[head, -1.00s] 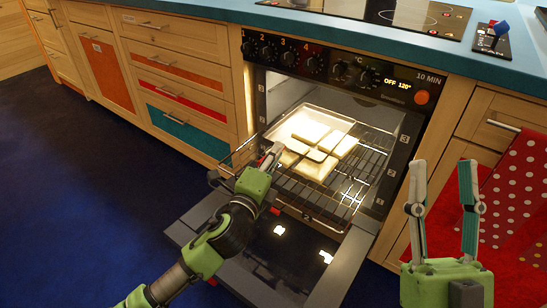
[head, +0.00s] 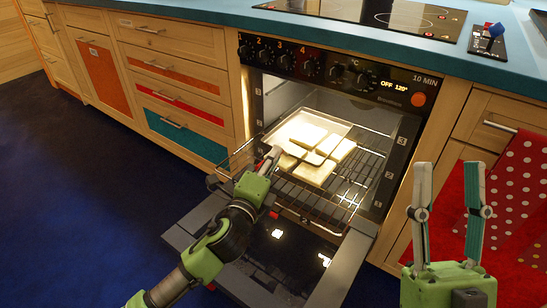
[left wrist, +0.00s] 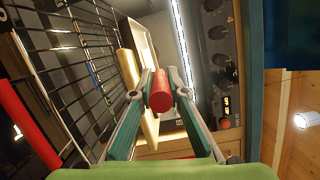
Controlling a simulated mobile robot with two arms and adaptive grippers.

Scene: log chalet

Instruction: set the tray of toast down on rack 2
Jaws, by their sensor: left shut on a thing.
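The pale tray (head: 288,127) with several slices of toast (head: 314,172) is inside the open, lit oven, over the wire rack (head: 348,190). In the left wrist view the tray (left wrist: 137,38) stands beyond my fingers. My left gripper (head: 272,157) is at the tray's near left edge. In the left wrist view its fingers are shut on a red handle (left wrist: 159,92). Whether the tray rests on the wires or hovers just above them, I cannot tell. The rack is pulled partly out, with a 2 near its front. My right gripper (head: 447,190) is open and empty, fingers upright.
The oven door (head: 330,275) is folded down in front. Numbers mark the oven's right side wall. Knobs (head: 310,65) and a blue worktop (head: 200,15) lie above. A red dotted towel (head: 520,180) hangs at right. The dark blue floor at left is clear.

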